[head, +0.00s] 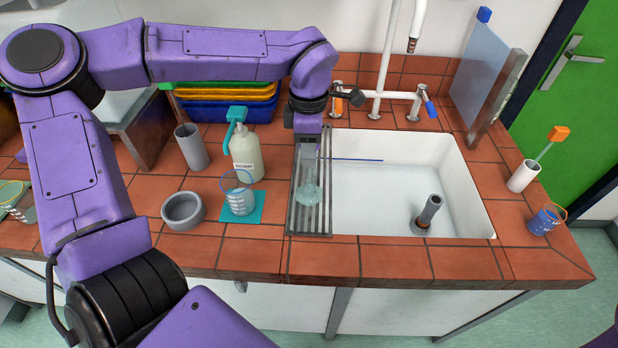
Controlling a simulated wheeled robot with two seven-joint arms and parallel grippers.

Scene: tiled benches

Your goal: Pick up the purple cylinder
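I cannot make out a purple cylinder; the only clear purple is on my arms. My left gripper (308,142) points down over the ribbed draining rack (320,222) at the sink's left edge. A clear glass vessel (308,192) stands upright on the rack directly below it. The vessel's upper part overlaps the gripper's fingertips, so whether they touch or hold it is unclear. The finger opening is too small to see. My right gripper is out of view.
A white sink (400,180) holds an upright grey tube (428,213). Left of the rack stand a pump bottle (246,155), a beaker (239,200) on a teal mat, a grey cup (192,147) and a grey bowl (183,211). A tap (378,85) rises behind the sink.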

